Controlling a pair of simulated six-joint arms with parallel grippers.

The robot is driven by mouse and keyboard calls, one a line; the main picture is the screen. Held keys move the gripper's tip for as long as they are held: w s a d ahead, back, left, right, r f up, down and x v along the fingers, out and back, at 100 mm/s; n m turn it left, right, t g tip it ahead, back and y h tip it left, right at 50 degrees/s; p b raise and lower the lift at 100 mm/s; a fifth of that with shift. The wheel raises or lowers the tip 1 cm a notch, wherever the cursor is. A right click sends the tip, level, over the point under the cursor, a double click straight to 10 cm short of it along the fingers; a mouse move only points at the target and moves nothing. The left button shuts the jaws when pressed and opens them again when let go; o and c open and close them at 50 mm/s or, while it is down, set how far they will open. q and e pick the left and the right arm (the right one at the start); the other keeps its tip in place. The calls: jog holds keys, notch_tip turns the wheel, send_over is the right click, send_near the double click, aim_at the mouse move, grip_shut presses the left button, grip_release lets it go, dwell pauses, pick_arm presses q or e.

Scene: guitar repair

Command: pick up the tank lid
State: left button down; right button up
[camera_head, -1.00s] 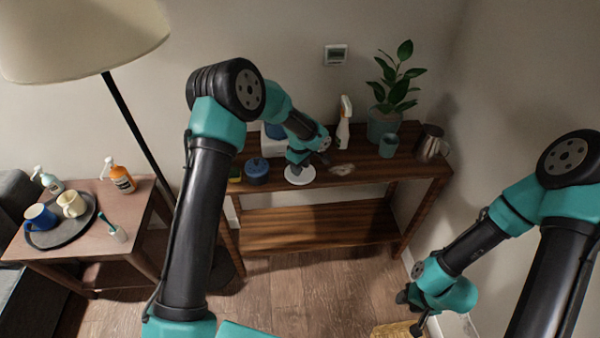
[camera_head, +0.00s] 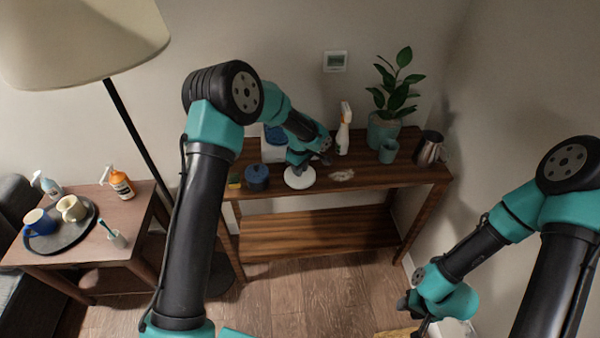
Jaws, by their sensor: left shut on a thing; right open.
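The tank lid, which I take to be the round white disc (camera_head: 300,180), is on or just above the dark wooden console table, left of its middle. My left gripper (camera_head: 299,168) points down at its top and is shut on it. The fingertips are small and partly hidden by the wrist, and I cannot tell whether the disc touches the tabletop. A white and blue container (camera_head: 272,146), perhaps the tank, stands behind, partly hidden by my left arm. My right gripper (camera_head: 412,312) is open and empty, low in front of the console's right end.
On the console (camera_head: 405,174) stand a blue pot (camera_head: 257,178), a spray bottle (camera_head: 344,135), a potted plant (camera_head: 380,130), a teal cup (camera_head: 388,152) and a metal pitcher (camera_head: 430,148). A pale patch (camera_head: 342,175) lies right of the disc. A side table (camera_head: 135,215) stands left.

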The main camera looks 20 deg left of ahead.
pick_arm(q)
jog(key=shift+r, duration=0.65)
jog(key=shift+s+r, duration=0.2)
jog(key=shift+s, duration=0.1)
jog(key=s+d+r, duration=0.1)
jog(key=s+d, duration=0.3)
jog(key=s, duration=1.1)
jog(key=shift+d+r, duration=0.15)
jog(key=shift+d, duration=0.05)
jog(key=shift+w, duration=0.1)
